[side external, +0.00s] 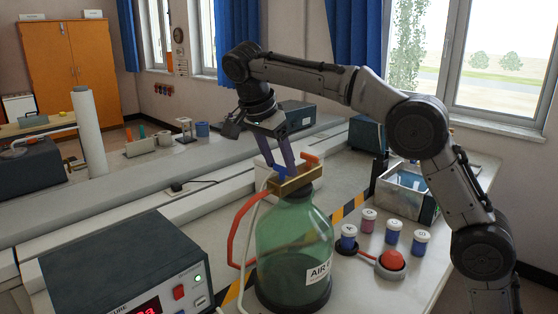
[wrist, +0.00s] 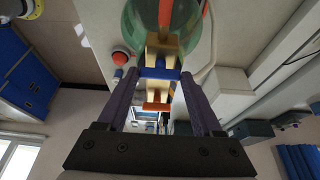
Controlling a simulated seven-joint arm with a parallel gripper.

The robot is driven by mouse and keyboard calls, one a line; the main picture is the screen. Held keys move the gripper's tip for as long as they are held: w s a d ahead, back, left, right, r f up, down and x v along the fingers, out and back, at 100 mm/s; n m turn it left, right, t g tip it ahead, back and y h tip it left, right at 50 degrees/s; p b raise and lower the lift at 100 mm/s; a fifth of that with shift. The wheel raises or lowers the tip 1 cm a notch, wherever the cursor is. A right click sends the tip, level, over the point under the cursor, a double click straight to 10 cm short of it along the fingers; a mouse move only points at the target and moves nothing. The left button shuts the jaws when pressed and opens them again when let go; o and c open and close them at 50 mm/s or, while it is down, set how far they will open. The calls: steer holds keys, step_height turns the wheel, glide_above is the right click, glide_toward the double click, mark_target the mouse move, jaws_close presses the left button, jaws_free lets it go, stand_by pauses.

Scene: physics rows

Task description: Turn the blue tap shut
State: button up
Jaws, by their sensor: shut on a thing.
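The blue tap (side external: 263,171) is a flat blue handle on a brass block (side external: 293,184) at the top of a large green glass bottle (side external: 293,245). In the wrist view the blue tap (wrist: 160,74) lies crosswise between my fingertips, across the brass fitting. My gripper (side external: 279,161) points down from above, with its two fingers shut on the blue tap; in the wrist view the fingers (wrist: 159,78) reach both ends of the handle. An orange tap (side external: 309,160) sits on the same block, to the right of the blue one. My fingers partly hide the blue handle in the side view.
A red hose (side external: 233,235) and a pale hose run down the bottle's left side. A meter box (side external: 125,275) stands at front left. Several lidded jars (side external: 368,221), a red button (side external: 392,261) and a glass-sided bath (side external: 408,190) stand to the right.

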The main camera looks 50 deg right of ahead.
steer(key=o, duration=1.4)
steer(key=shift+c, duration=0.2)
